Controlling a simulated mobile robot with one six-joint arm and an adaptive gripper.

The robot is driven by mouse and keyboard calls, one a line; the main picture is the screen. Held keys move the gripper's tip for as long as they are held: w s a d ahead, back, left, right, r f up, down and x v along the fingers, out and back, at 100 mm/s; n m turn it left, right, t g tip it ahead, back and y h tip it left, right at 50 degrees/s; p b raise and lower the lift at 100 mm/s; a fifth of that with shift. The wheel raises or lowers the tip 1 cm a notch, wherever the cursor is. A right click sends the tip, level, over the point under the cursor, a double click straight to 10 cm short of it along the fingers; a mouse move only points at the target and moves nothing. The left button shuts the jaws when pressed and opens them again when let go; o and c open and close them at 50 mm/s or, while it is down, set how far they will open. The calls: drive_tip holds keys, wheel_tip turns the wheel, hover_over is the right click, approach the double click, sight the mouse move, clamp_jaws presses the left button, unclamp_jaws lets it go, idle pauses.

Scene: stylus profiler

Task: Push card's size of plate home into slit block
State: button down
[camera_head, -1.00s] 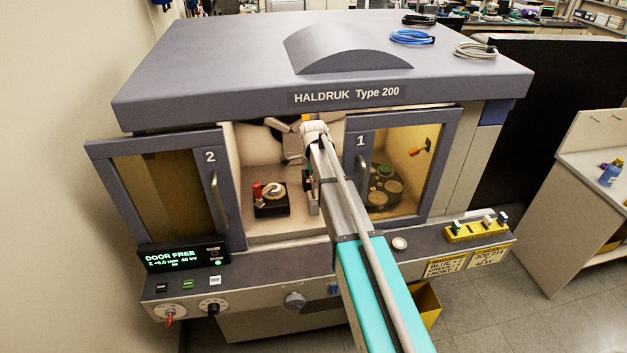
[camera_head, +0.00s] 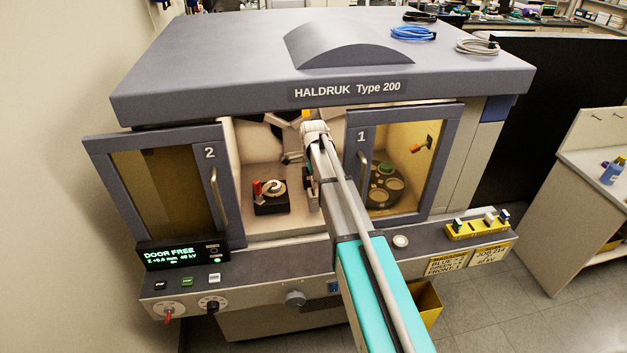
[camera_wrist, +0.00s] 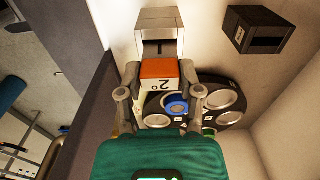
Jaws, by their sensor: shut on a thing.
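In the wrist view my gripper (camera_wrist: 158,92) is shut on a small plate (camera_wrist: 156,84), with one grey finger on each side. The plate has an orange band and a white face marked "2°". Its orange end is close against the grey slit block (camera_wrist: 157,20), in line with the block's dark opening. I cannot tell how deep the plate sits, or whether it touches. In the head view my own arm hides the plate and most of the gripper inside the open cabinet.
A dark turntable with round pans (camera_wrist: 222,100) lies beside the gripper, and a black box (camera_wrist: 262,30) stands beyond. In the head view door 2 (camera_head: 168,190) and door 1 (camera_head: 400,165) flank the opening. A black fixture with a red knob (camera_head: 270,198) stands left of my arm.

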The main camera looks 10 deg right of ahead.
drive_tip(key=shift+a+f+b, duration=0.1)
drive_tip(key=shift+f+b, duration=0.9)
drive_tip(key=shift+f, duration=0.1)
drive_tip(key=shift+c, duration=2.1)
unclamp_jaws()
drive_tip(key=shift+o, duration=1.2)
drive_tip(key=shift+c, duration=0.4)
drive_tip(key=shift+r, duration=0.1)
wheel_tip(320, 180, up, 7)
drive_tip(key=p, duration=0.7)
drive_tip(key=shift+s, duration=0.1)
